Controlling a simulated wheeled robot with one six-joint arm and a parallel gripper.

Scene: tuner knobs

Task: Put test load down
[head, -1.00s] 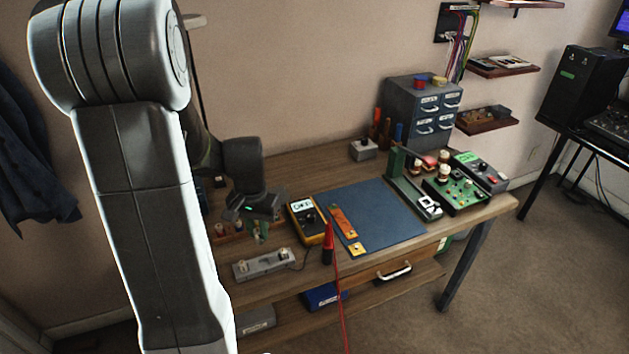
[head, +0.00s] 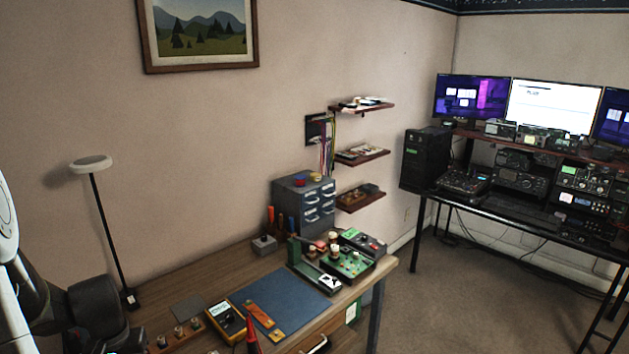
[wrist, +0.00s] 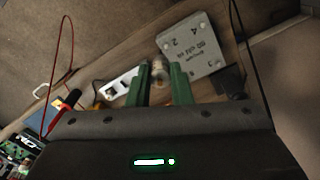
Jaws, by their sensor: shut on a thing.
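In the wrist view the two green fingers of my gripper (wrist: 158,88) are closed around a pale round, metallic-looking piece. Right beside it is a light grey box with printed lettering, which I take to be the test load (wrist: 193,47). The round piece appears to belong to it, but the join is hard to see. The box shows upside down over brown wood. In the head view only dark and white parts of my arm show at the lower left; the fingertips and the held load are not visible there.
The workbench (head: 165,286) holds a blue mat (head: 285,298), a yellow meter (head: 226,321), a red probe (head: 252,338) and a grey square plate (head: 188,309). A green circuit board (head: 347,264) stands at the right. A lamp (head: 108,225) stands behind.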

